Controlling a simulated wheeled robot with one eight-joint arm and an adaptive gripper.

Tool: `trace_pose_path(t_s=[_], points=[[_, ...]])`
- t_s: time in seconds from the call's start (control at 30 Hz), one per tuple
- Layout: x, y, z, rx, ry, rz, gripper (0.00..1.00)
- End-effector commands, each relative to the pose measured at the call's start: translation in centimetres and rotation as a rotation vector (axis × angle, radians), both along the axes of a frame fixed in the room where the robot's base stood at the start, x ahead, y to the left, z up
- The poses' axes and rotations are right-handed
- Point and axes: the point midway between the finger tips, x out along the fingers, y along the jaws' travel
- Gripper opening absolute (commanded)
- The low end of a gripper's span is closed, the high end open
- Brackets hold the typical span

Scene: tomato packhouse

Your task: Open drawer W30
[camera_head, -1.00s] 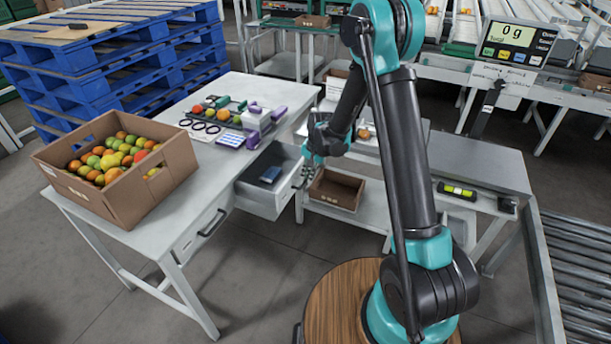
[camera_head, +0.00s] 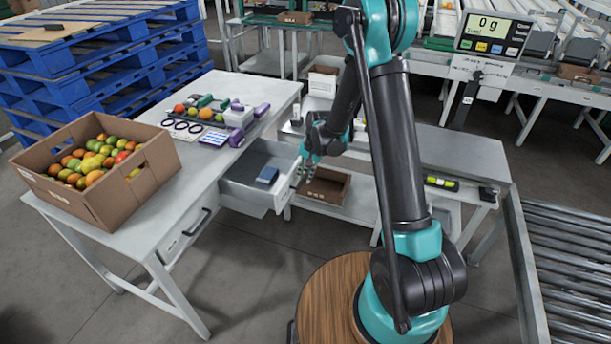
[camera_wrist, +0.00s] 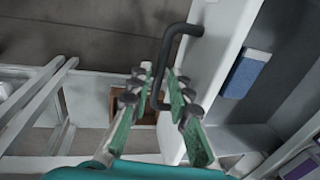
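The open drawer (camera_head: 243,199) sticks out from under the white desk at its right end. No W30 label can be read on it. A blue box (camera_head: 267,175) lies inside; it also shows in the wrist view (camera_wrist: 247,72). The drawer's dark bar handle (camera_wrist: 163,62) stands out from the pale front panel (camera_wrist: 218,45). My gripper (camera_head: 307,168) is at the drawer front. In the wrist view my gripper (camera_wrist: 160,80) has its green-padded fingers on both sides of the handle bar, closed around it. Exact pad contact is hard to see.
A second, closed drawer with a handle (camera_head: 197,222) is at the desk's near left. A carton of tomatoes (camera_head: 138,190) stands on the desk. An open brown box (camera_head: 325,187) sits on a low shelf just beyond my gripper. Floor in front of the drawer is clear.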

Motion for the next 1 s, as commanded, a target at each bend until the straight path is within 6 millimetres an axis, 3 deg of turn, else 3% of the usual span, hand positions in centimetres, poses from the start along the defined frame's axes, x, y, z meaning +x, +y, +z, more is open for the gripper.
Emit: trace_pose_path(t_s=[0.27,0.8,1.0], points=[[-0.1,-0.2,1.0,0.0,0.0,0.0,0.19],[-0.7,-1.8,9.5,0.0,0.0,-0.001,0.19],[-0.8,-2.2,11.3,0.0,0.0,0.0,0.19]])
